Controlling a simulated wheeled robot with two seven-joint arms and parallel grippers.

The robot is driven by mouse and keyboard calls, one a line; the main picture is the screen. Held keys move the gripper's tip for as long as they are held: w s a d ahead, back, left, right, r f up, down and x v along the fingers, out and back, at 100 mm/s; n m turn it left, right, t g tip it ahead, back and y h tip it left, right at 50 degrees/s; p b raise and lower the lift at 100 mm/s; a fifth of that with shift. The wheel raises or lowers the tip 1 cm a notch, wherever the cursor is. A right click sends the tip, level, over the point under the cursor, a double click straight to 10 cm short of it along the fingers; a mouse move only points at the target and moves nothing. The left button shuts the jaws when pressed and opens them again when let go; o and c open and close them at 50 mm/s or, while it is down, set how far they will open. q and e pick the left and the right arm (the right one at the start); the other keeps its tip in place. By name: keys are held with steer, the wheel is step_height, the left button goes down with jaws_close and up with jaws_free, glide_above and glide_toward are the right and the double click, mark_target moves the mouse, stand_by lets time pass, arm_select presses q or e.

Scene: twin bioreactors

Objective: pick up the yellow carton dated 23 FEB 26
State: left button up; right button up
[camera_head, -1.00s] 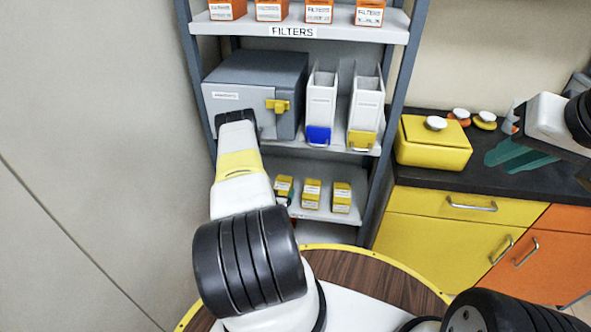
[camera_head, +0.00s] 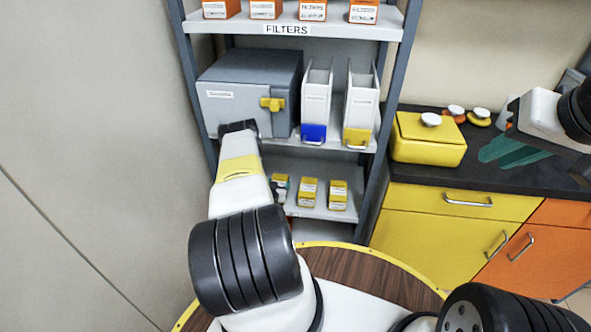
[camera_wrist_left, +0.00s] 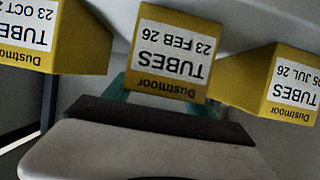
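The yellow carton dated 23 FEB 26 (camera_wrist_left: 172,55) is in the middle of the left wrist view, its white label upside down. My left gripper (camera_wrist_left: 163,98) is open. Its teal fingers show partly at either side of this carton, and nothing shows them closed on it. In the head view my left forearm hides most of this gripper; a bit of teal shows beside the leftmost visible carton (camera_head: 280,180). Dates are too small to read there. My right gripper (camera_head: 510,151) looks open and empty, above the dark counter at the right.
A carton marked 23 OCT (camera_wrist_left: 75,38) and one marked JUL 26 (camera_wrist_left: 285,82) flank it closely. The lower shelf also shows cartons (camera_head: 308,192) and (camera_head: 338,195). Above are a grey box (camera_head: 250,85) and white holders (camera_head: 316,100). A yellow bin (camera_head: 428,140) stands on the counter.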

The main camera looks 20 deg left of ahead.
arm_select(q)
steer(key=c, duration=0.7)
steer(key=shift+c, duration=0.4)
steer(key=shift+r, duration=0.15)
